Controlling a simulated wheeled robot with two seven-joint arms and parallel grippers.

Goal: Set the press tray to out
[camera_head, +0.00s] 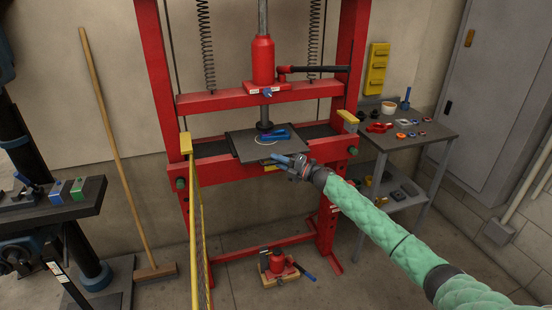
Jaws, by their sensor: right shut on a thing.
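The press tray (245,148) is a flat dark plate in the red shop press (215,150), under the ram. It lies between the uprights, and its front edge reaches over the front red beam. A blue tool and a pale ring lie on it. My right gripper (287,160) is at the tray's front right edge, shut on the tray there. The exact spot of the grip is small and partly hidden by the gripper. My left gripper is not in view.
A yellow guard rail (197,235) stands front left of the press. A side table (415,140) with small parts is at the right. A broom (115,150) leans on the wall. A red jack (277,265) sits low under the press. Floor shows on both sides.

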